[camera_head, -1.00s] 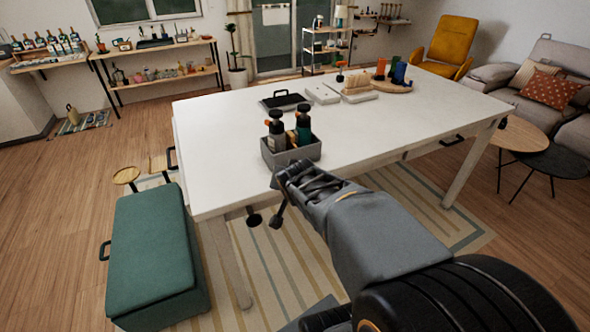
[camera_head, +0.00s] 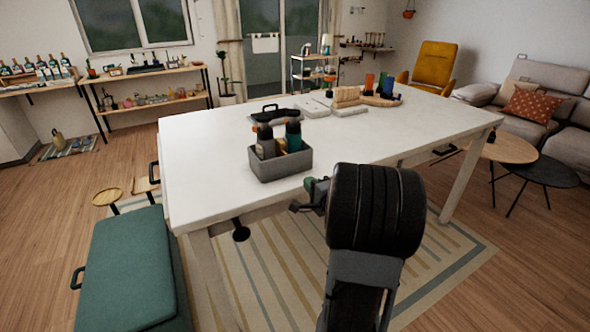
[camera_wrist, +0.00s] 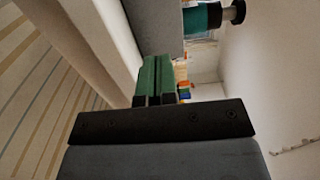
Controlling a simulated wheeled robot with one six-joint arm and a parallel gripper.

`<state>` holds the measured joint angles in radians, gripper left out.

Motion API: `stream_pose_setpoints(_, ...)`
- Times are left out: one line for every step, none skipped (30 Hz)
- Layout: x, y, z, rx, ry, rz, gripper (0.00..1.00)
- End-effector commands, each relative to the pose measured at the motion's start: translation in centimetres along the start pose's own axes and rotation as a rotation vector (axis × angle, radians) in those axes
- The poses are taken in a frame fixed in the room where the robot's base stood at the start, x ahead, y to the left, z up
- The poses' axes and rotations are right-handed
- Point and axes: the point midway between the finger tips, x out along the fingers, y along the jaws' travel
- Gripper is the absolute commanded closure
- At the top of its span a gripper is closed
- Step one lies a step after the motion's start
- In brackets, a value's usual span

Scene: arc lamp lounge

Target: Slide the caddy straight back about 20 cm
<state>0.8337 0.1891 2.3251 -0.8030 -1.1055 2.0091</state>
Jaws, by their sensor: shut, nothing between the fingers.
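The caddy (camera_head: 270,168) is a grey open box standing on the white table (camera_head: 215,140) near its front edge. It holds a grey bottle (camera_head: 265,143) and a teal bottle (camera_head: 293,137), both upright with dark tops. My gripper (camera_head: 311,186) is at the table's front edge, just right of the caddy's near end and partly hidden by my arm. In the wrist view its green fingers (camera_wrist: 152,80) are shut and empty, pointing at the grey caddy wall (camera_wrist: 157,30). I cannot tell whether they touch it.
Behind the caddy lie a black-handled tray (camera_head: 275,114), white blocks (camera_head: 318,108) and a round board with coloured cups (camera_head: 380,100). A green bench (camera_head: 125,270) stands at front left.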

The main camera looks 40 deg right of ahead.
Motion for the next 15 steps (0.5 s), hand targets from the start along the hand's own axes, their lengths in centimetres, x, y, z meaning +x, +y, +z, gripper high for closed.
stream_pose_setpoints(1.1, 0.1, 0.1, 0.000, -0.004, 0.001, 1.00)
stream_pose_setpoints(1.7, 0.1, 0.2, -0.001, -0.004, 0.001, 1.00)
stream_pose_setpoints(2.5, 0.1, 0.1, -0.001, -0.003, 0.000, 1.00)
stream_pose_setpoints(3.1, 0.1, 0.1, -0.001, -0.003, 0.001, 1.00)
stream_pose_setpoints(3.7, 0.1, 0.1, -0.002, -0.004, 0.001, 1.00)
stream_pose_setpoints(4.4, 0.1, 0.1, -0.001, -0.002, 0.001, 1.00)
stream_pose_setpoints(4.9, 0.1, 0.1, -0.002, -0.002, 0.000, 1.00)
stream_pose_setpoints(5.4, 0.1, 0.1, -0.002, -0.003, 0.002, 1.00)
stream_pose_setpoints(6.1, 0.1, 0.1, -0.002, -0.002, 0.001, 1.00)
stream_pose_setpoints(6.5, 0.1, 0.1, -0.002, -0.002, 0.001, 1.00)
stream_pose_setpoints(7.0, 0.1, 0.1, -0.002, -0.002, 0.001, 1.00)
stream_pose_setpoints(7.5, 0.0, 0.1, -0.002, -0.001, 0.001, 1.00)
stream_pose_setpoints(7.9, 0.0, 0.1, -0.002, -0.001, 0.001, 1.00)
stream_pose_setpoints(8.2, 0.1, 0.1, -0.002, -0.001, 0.002, 1.00)
stream_pose_setpoints(8.6, 0.0, 0.1, -0.002, -0.001, 0.001, 1.00)
